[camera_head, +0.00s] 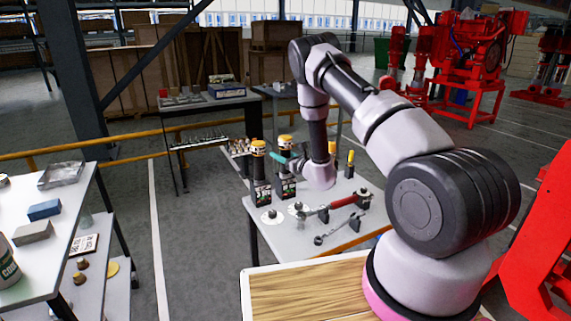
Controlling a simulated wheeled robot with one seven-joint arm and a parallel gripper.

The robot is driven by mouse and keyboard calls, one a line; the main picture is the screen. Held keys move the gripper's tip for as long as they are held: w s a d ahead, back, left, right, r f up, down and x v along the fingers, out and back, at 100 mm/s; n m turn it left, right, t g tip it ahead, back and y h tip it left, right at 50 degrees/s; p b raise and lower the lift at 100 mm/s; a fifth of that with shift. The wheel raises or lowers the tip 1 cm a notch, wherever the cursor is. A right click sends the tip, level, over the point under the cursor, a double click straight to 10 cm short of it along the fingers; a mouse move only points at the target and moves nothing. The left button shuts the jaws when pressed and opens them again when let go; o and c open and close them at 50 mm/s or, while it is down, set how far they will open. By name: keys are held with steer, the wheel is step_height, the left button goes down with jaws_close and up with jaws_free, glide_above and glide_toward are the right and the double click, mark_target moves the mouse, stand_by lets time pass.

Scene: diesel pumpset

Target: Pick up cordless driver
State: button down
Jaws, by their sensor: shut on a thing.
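Two similar upright tools with yellow-orange tops and black bodies stand close together at the small grey table; I take them for cordless drivers. The left one (259,168) stands at the table's far left edge. The right cordless driver (287,187) is beside it, next to my gripper (293,165). My gripper reaches in from the right, below my bent arm, and is shut on the right driver. The fingers are small and partly hidden by the wrist. I cannot tell whether the right driver's base touches the table.
The grey table (285,240) also holds white discs, a red-handled tool (343,202), a wrench (342,230) and upright yellow-handled tools. A white table (20,235) with blocks stands at left. Red machinery (470,60) is at back right. Open floor (190,235) lies between the tables.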

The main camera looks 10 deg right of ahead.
steer(key=shift+r, duration=0.2)
step_height(320, 180, up, 18)
steer(key=shift+f, duration=0.15)
stand_by(0.5)
steer(key=c, duration=1.2)
jaws_free()
steer(key=shift+c, duration=0.2)
jaws_close()
